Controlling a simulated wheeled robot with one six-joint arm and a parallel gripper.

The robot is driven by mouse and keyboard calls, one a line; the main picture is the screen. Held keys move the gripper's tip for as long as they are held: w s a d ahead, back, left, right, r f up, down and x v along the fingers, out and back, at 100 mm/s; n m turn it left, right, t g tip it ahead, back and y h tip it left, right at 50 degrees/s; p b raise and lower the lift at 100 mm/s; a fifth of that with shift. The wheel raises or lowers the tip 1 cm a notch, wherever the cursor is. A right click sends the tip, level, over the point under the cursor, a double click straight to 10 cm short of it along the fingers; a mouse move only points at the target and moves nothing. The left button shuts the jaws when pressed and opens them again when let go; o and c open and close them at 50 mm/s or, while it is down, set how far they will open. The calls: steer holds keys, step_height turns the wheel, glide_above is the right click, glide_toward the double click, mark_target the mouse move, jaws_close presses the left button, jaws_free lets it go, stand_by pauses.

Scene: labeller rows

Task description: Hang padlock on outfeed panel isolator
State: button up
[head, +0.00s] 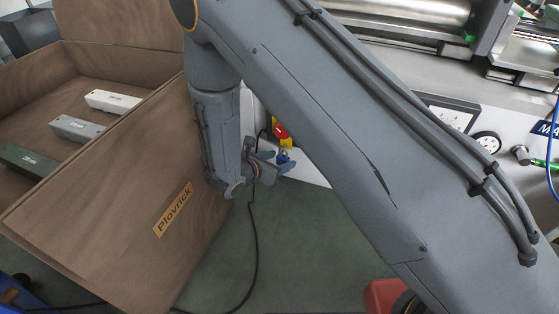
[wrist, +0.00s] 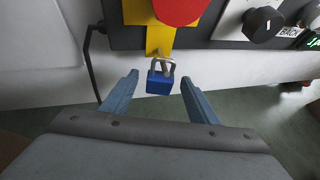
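The blue padlock (wrist: 159,84) hangs at the lower end of the yellow tab (wrist: 160,38) of the isolator. Its grey shackle looks passed through the tab; whether it is locked I cannot tell. Above it is the isolator's red knob (wrist: 180,9), cut off by the top edge in the wrist view. My gripper (wrist: 159,78) is open, one blue finger on each side of the padlock, with gaps between. In the head view my gripper (head: 277,162) is just below the red knob (head: 280,131), and the padlock (head: 283,155) shows small and partly hidden.
A brown open crate (head: 150,215) with several bars stands close left of my arm. A black cable hangs down beside the panel. Dark round knobs (wrist: 263,24) sit on the panel to the right. A red object (head: 385,296) is low on the floor. The green floor below is mostly clear.

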steer(key=p+v, duration=0.3)
steer(key=v, duration=0.5)
steer(key=s+d+r+m+g, duration=0.3)
steer(key=s+d+r+m, duration=0.15)
steer(key=r, duration=0.35)
steer(key=s+d+r+m+g, duration=0.3)
steer(key=s+r+m, duration=0.3)
steer(key=r, duration=0.1)
steer(key=s+a+r+m+g+y, duration=0.2)
steer(key=s+r+m+y, duration=0.4)
steer(key=s, duration=0.3)
steer(key=s+a+r+m+g+y, duration=0.2)
steer(key=s+r+m+y, duration=0.1)
steer(key=s+r+m, duration=0.5)
steer(key=d+r+m+h+p, duration=0.1)
steer(key=d+r+m+p, duration=0.1)
steer(key=d+r+p, duration=0.8)
steer(key=s+d+r+m+h+p, duration=0.1)
steer(key=d+r+p, duration=0.9)
steer(key=p, duration=1.6)
step_height(320, 180, up, 6)
steer(key=shift+s+d+r+m+p, duration=0.1)
steer(key=shift+s+d+m+p, duration=0.15)
steer(key=shift+m, duration=0.5)
